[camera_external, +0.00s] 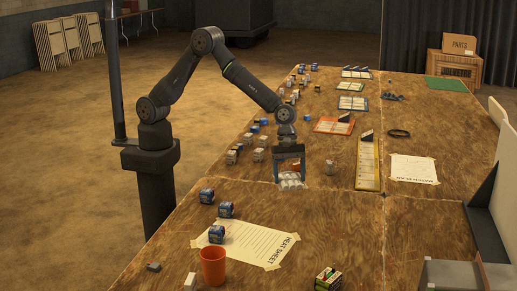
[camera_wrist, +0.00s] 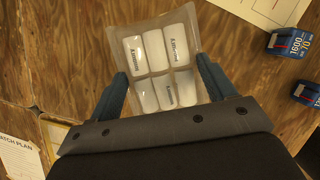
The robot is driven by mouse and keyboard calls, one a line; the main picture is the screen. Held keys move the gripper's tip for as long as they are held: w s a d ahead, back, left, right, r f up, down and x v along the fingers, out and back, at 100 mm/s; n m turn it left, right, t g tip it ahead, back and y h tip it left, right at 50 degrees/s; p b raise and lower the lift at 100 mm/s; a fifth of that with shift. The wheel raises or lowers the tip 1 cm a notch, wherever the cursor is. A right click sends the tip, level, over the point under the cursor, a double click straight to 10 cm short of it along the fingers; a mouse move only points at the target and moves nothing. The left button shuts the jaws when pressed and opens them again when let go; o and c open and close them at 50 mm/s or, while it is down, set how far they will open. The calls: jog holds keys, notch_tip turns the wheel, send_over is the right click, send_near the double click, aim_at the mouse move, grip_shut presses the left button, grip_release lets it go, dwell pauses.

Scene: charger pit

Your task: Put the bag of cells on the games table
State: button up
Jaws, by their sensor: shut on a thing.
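The bag of cells (camera_external: 291,182) is a clear pouch with several white cells. In the wrist view the bag (camera_wrist: 155,55) lies between my two fingers, with the cells in two rows. My gripper (camera_external: 289,174) is shut on it, one finger on each side; it also shows in the wrist view (camera_wrist: 160,72). The bag is over the wooden tabletop (camera_external: 320,215), beyond the heat sheet (camera_external: 250,243). I cannot tell whether it touches the wood. Which surface is the games table is not clear from the pictures.
Several blue packs (camera_external: 226,209) and an orange cup (camera_external: 213,266) stand in front. A yellow-edged card (camera_external: 367,165) and the match plan (camera_external: 414,169) lie to the right. Several small items crowd the table's left edge beyond my gripper. Bare wood lies right of the heat sheet.

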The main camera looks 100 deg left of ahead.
jog(key=w+a+n+t, duration=0.1)
jog(key=w+a+n, duration=0.25)
jog(key=a, duration=1.15)
jog(key=n+t+y, duration=0.2)
jog(key=n+y, duration=0.2)
jog(key=n, duration=0.6)
send_over(308, 148)
jog(key=s, duration=0.2)
jog(key=shift+m, duration=0.25)
jog(key=f, duration=0.6)
jog(key=shift+w+d+f, duration=0.15)
jog(key=shift+w+d, duration=0.1)
jog(key=shift+d, duration=0.1)
jog(key=shift+a+f, duration=0.2)
jog(key=shift+f, duration=1.9)
jog(key=shift+f, duration=0.2)
jog(key=o, duration=1.2)
jog(key=shift+o, duration=0.2)
